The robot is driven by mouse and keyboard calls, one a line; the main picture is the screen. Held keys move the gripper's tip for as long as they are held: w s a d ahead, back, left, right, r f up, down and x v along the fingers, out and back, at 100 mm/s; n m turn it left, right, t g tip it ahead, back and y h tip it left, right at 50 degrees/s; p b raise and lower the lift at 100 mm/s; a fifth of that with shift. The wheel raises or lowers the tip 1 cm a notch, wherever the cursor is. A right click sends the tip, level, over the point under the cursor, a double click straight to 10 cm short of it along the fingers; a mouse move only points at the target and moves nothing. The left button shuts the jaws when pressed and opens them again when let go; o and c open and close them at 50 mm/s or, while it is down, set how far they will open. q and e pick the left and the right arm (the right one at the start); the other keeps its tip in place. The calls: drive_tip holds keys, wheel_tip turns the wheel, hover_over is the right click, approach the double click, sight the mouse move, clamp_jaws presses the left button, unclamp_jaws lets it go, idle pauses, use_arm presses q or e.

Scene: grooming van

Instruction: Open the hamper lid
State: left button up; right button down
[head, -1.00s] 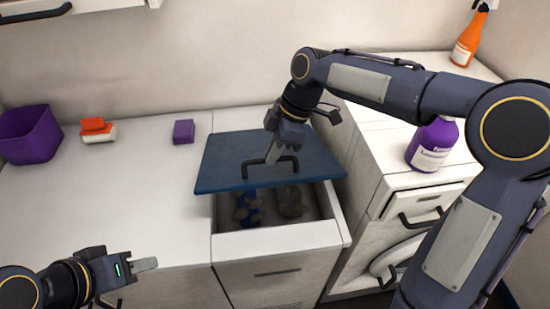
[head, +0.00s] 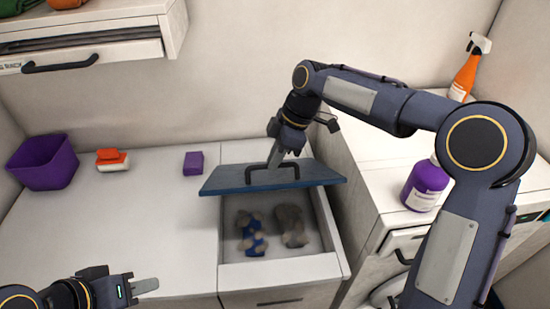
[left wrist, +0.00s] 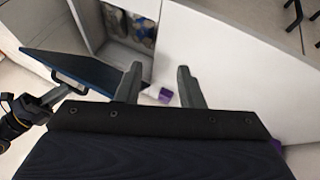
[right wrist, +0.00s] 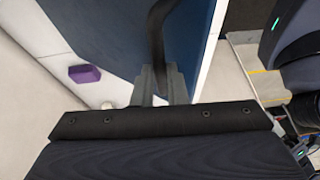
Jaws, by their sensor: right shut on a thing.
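The blue hamper lid (head: 225,181) is raised and tilted over the white hamper (head: 282,272), with the front part of the opening uncovered. A blue patterned item (head: 251,236) and a grey-brown item (head: 291,227) lie inside. My right gripper (head: 275,163) is shut on the lid's black handle (head: 295,164); the right wrist view shows the handle (right wrist: 156,35) between its fingers (right wrist: 162,85). My left gripper (head: 146,286) is empty over the counter at lower left. Its fingers stand apart in the left wrist view (left wrist: 158,85), where the lid (left wrist: 65,60) also shows.
A purple bin (head: 45,165), orange-and-white sponges (head: 112,160) and a purple block (head: 193,161) stand on the counter (head: 150,215). A purple bottle (head: 424,187) and an orange spray bottle (head: 467,70) stand on the right cabinet. A shelf drawer (head: 85,52) overhangs at upper left.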

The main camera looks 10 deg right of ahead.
use_arm(q)
drive_tip(key=shift+d+f+n+g, duration=0.15)
drive_tip(key=shift+n+g, duration=0.15)
drive_tip(key=c, duration=0.5)
drive_tip(key=shift+w+d+f+n+g+h, duration=0.15)
drive_tip(key=shift+d+f+n+g+h, duration=0.1)
drive_tip(key=shift+n+g+h, duration=0.2)
clamp_jaws()
drive_tip(key=w+d+f+n+g+h, duration=0.1)
drive_tip(key=w+f+n+h, duration=0.4)
drive_tip(key=w+n+h, duration=0.5)
drive_tip(key=w+d+f+n+g+h, duration=0.15)
drive_tip(key=w+f+n+h, duration=0.35)
drive_tip(key=n, duration=0.9)
drive_tip(key=w+d+r+t, duration=0.1)
drive_tip(key=w+d+r, duration=0.3)
drive_tip(key=d, duration=0.5)
drive_tip(key=shift+w+d+r, duration=0.25)
drive_tip(key=shift+d+r, duration=0.05)
drive_tip(key=shift+r, duration=0.75)
